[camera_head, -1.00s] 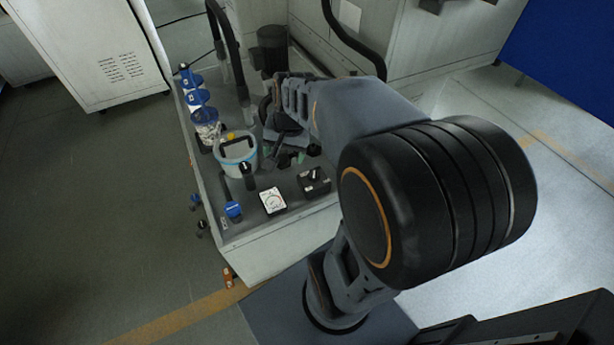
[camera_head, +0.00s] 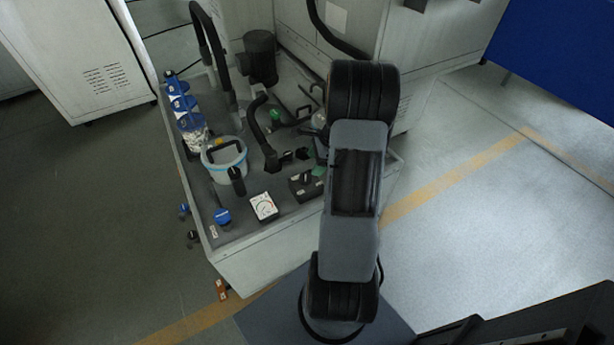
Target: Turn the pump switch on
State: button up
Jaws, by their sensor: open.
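A small black box with a raised knob (camera_head: 306,183) sits near the front right of the grey tray-topped unit (camera_head: 270,243). It looks like the pump switch, but its label and knob setting are too small to read. A white square dial gauge (camera_head: 263,208) lies just left of it. My arm stands in front of the right end of the unit.
A clear bucket (camera_head: 226,165), blue-capped bottles (camera_head: 184,104) and a black hose (camera_head: 208,45) crowd the unit's left side. A black cylinder (camera_head: 260,58) stands at the back. A white cabinet (camera_head: 80,60) is at left. Floor at right is free.

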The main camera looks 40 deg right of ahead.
aim_at(306, 177)
jog(key=x, duration=0.7)
jog(key=shift+a+f, duration=0.15)
jog(key=shift+f, duration=0.05)
jog(key=c, duration=0.9)
jog(key=shift+w+n, duration=0.1)
jog(key=shift+n, duration=0.2)
jog(key=n+g, duration=0.1)
jog(key=n, duration=0.2)
jog(key=n+g, duration=0.1)
jog(key=n, duration=0.1)
jog(key=shift+w+n+y, duration=0.15)
jog(key=shift+n+y, duration=0.15)
jog(key=shift+n, duration=0.1)
jog(key=n+g, duration=0.2)
jog(key=n, duration=0.3)
jog(key=shift+w+b, duration=0.1)
jog(key=shift+b, duration=0.3)
jog(key=shift+n+g, duration=0.3)
jog(key=shift+n, duration=0.1)
